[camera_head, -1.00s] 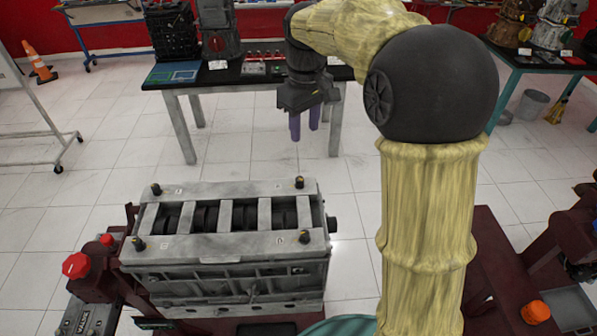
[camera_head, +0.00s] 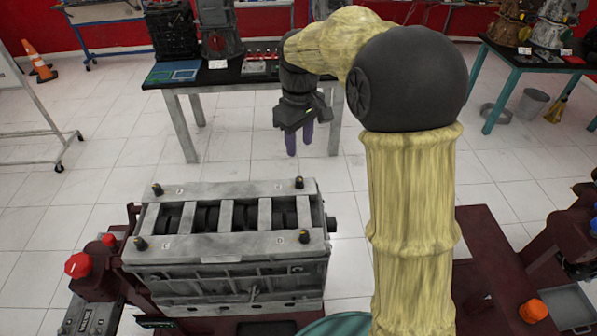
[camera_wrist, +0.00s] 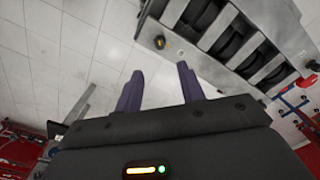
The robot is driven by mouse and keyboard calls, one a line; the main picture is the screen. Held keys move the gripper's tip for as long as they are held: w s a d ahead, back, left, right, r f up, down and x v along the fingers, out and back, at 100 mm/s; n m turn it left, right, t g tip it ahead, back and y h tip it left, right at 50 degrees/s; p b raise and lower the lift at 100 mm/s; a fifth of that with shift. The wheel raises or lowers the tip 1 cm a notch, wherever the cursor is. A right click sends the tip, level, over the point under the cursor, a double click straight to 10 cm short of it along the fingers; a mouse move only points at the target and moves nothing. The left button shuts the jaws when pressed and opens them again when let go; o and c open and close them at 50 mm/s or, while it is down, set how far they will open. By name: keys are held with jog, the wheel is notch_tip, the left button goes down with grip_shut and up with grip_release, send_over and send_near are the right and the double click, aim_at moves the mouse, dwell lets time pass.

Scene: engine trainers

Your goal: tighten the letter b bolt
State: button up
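A grey engine block (camera_head: 225,275) lies with its open top upward and a dark bolt standing at each top corner. The back right bolt (camera_head: 299,182) has a small letter plate (camera_head: 278,188) beside it, too small to read surely. The other bolts are at back left (camera_head: 157,189), front left (camera_head: 140,243) and front right (camera_head: 305,237). My gripper (camera_head: 299,149) hangs above and behind the back right corner, purple fingers down, open and empty. In the wrist view, my gripper (camera_wrist: 158,84) has its fingers apart, with a bolt (camera_wrist: 159,42) beyond them, not touched.
A red stand holds the block, with a red knob (camera_head: 78,265) at left. A black-topped table (camera_head: 215,79) stands behind my gripper. An orange cup (camera_head: 533,311) and grey tray (camera_head: 567,305) are at right. White floor lies open between block and table.

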aim_at(299, 179)
notch_tip(299, 179, down, 11)
jog(key=shift+r+p, duration=0.1)
jog(key=shift+p, duration=1.15)
jog(key=shift+f, duration=0.3)
jog(key=shift+s, duration=0.1)
grip_shut()
